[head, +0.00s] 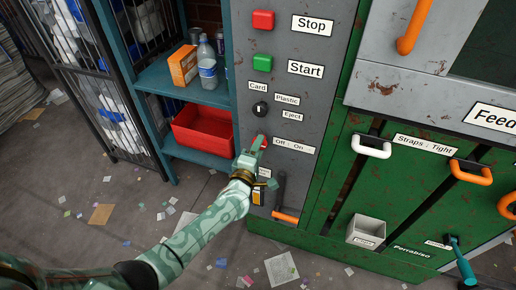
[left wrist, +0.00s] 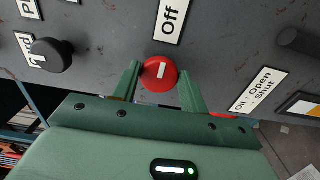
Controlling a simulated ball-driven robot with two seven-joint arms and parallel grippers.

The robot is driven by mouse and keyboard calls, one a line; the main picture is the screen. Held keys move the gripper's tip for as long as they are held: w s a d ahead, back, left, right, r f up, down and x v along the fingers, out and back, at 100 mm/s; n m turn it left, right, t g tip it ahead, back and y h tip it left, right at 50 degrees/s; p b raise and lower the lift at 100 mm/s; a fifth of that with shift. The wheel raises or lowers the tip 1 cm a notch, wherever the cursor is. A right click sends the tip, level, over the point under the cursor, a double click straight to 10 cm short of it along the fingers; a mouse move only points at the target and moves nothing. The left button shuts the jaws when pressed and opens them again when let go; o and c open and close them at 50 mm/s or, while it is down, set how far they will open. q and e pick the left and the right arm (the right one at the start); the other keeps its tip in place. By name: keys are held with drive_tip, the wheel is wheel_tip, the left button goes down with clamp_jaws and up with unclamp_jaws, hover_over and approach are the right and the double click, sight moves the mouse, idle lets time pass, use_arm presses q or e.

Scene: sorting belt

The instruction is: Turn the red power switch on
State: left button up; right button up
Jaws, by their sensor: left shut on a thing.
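The red power switch (left wrist: 159,72) is a round knob with a short white line on its face, set in the grey control panel (head: 251,90). It also shows in the head view (head: 263,141), partly hidden by my left gripper (head: 254,153). A label reading "Off : On" (head: 293,145) is to its right. In the left wrist view the fingers of my left gripper (left wrist: 158,92) are on either side of the knob, closed on it. The "Off" label (left wrist: 170,18) shows above the knob there. My right gripper is not in view.
Above the switch are a black Card/Plastic/Eject knob (head: 260,109), a green Start button (head: 262,63) and a red Stop button (head: 263,19). An orange-ended lever (head: 286,217) is below. A shelf with a red bin (head: 203,132) stands left; the green machine (head: 358,185) is right.

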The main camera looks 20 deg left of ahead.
use_arm(q)
drive_tip(key=shift+f, duration=0.1)
drive_tip(key=o, duration=0.9)
drive_tip(key=shift+o, duration=0.2)
drive_tip(key=s+p, duration=0.4)
drive_tip(key=s, duration=1.2)
drive_tip(key=shift+s+a, duration=0.2)
drive_tip(key=shift+a, duration=0.05)
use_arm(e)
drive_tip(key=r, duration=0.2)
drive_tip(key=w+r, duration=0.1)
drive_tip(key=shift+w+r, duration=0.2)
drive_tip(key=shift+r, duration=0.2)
